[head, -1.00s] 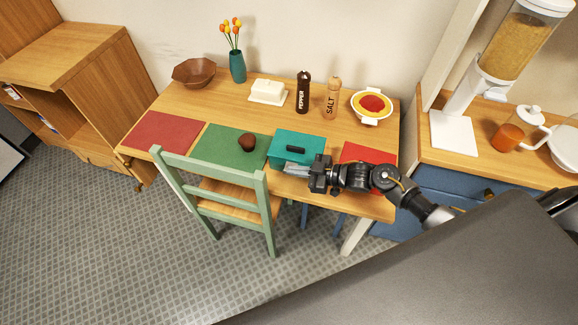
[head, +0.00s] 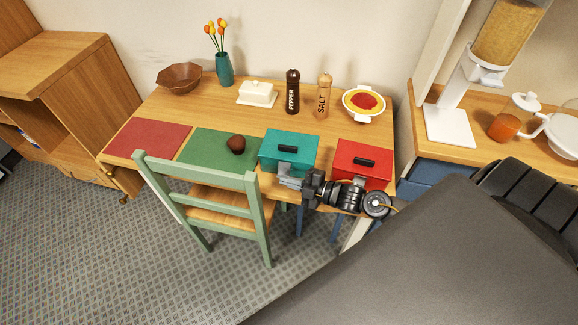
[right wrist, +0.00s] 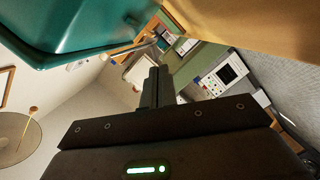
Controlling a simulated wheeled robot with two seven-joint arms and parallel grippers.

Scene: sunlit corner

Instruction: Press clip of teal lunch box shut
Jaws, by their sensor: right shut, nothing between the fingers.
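The teal lunch box (head: 290,146) stands at the table's front edge with a dark handle on its lid, which looks down flat. A grey piece, apparently its clip, is at its front, partly mixed up with my fingers; I cannot tell whether it is latched. My right gripper (head: 286,180) is shut and empty, just in front of the box's front face, low beside the table edge. In the right wrist view the teal box (right wrist: 85,30) fills the upper left, and the shut fingers (right wrist: 156,82) point below and beside it. Contact cannot be told. My left gripper is not in view.
A red lunch box (head: 362,160) stands to the right, behind my right arm. A green chair (head: 205,190) stands close on the left. Pepper (head: 292,92) and salt (head: 323,96) mills stand behind.

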